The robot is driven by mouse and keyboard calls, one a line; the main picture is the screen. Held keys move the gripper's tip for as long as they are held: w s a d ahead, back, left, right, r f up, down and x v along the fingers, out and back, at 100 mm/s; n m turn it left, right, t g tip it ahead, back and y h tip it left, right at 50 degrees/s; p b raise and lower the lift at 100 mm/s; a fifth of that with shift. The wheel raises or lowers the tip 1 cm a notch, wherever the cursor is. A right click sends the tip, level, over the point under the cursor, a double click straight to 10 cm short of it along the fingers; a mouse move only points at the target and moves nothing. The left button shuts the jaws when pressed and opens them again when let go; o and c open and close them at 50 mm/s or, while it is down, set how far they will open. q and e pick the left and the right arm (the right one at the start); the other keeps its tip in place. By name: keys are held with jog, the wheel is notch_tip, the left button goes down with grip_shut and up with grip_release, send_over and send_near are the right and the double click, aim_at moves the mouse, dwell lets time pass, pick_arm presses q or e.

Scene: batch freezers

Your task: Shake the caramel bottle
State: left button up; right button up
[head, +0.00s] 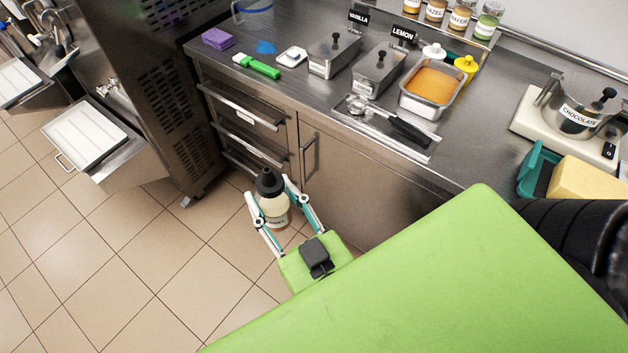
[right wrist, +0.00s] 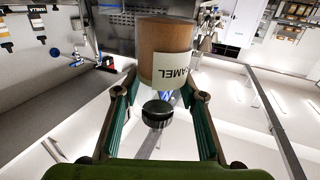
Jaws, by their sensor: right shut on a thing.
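The caramel bottle (head: 272,207) has a black cap and a pale label, and is held in the air over the tiled floor in front of the counter. Its cap points up in the head view. My right gripper (head: 275,203) is shut on the bottle, one finger on each side of it. In the right wrist view the bottle (right wrist: 162,52) shows a brown body and a label reading "AMEL", between the fingers of my gripper (right wrist: 157,92). My left gripper is not in view.
The steel counter (head: 465,150) is behind the bottle, with drawers (head: 245,117) and a cabinet door (head: 345,178) below. On it are vanilla and lemon tubs, an orange-filled pan (head: 430,86) and a chocolate pot (head: 580,118). Floor (head: 130,250) at left is clear.

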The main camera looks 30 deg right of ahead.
jog(key=d, duration=0.6)
jog(key=a, duration=0.5)
jog(key=shift+a, duration=0.2)
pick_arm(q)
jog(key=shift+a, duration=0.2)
pick_arm(e)
jog(key=d, duration=0.6)
